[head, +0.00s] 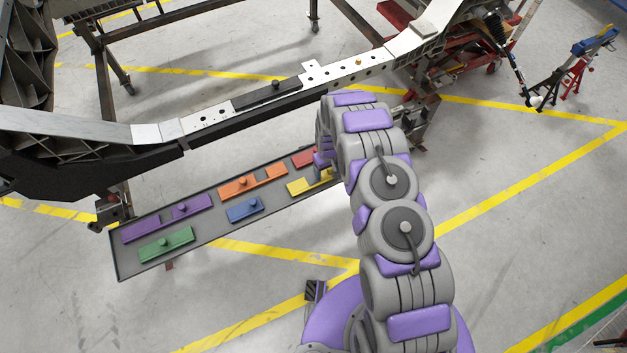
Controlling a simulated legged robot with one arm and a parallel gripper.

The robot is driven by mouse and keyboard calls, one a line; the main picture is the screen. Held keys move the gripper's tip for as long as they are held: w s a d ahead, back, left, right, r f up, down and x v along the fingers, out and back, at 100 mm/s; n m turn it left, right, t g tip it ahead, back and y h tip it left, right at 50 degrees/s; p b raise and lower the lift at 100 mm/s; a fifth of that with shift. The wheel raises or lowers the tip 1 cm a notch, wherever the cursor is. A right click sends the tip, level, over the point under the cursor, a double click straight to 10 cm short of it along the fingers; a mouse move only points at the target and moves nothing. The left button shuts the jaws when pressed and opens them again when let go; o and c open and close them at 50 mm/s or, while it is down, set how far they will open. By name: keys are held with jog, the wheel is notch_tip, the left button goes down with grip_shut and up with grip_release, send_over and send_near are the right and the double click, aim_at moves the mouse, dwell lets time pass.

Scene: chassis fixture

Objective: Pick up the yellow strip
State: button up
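The yellow strip (299,187) lies at the right end of a long dark tray (130,263) in the head view. Its left part shows; its right part is partly covered by my gripper (325,174). My gripper is at the strip's right part, low over the tray. My own arm hides much of it, and its fingers are too small to tell apart. I cannot tell whether it touches the strip.
A red strip (304,158) lies just behind the yellow one. Orange (240,187), blue (244,210), purple (190,207) and green (166,244) strips lie farther left in the tray. The chassis beam (330,72) with a dark strip (267,96) on it runs behind the tray.

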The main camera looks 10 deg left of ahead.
jog(key=shift+s+d+f, duration=0.2)
jog(key=shift+s+f, duration=0.6)
jog(key=shift+s, duration=0.05)
jog(key=shift+c, duration=1)
jog(key=shift+s+f+g, duration=0.1)
jog(key=shift+s+g, duration=0.05)
jog(key=shift+g, duration=0.15)
jog(key=shift+d, duration=0.1)
jog(key=shift+r, duration=0.45)
jog(key=shift+w+a+r+p, duration=0.15)
jog(key=shift+r+p, duration=0.3)
jog(key=shift+r, duration=0.2)
jog(key=shift+w+a+r+p, duration=0.1)
jog(key=shift+r+p, duration=0.3)
jog(key=shift+r, duration=0.2)
grip_shut()
jog(key=s+a+r+p, duration=0.1)
jog(key=s+a+p, duration=0.1)
jog(key=s+a, duration=0.2)
jog(key=s+a+r+p, duration=0.1)
jog(key=s+a, duration=0.2)
jog(key=s, duration=0.6)
jog(key=shift+a+r+p, duration=0.15)
jog(key=shift+a+p, duration=0.2)
jog(key=shift+a, duration=0.05)
jog(key=shift+r, duration=0.1)
jog(key=shift+r+p, duration=0.95)
jog(key=shift+r, duration=1.25)
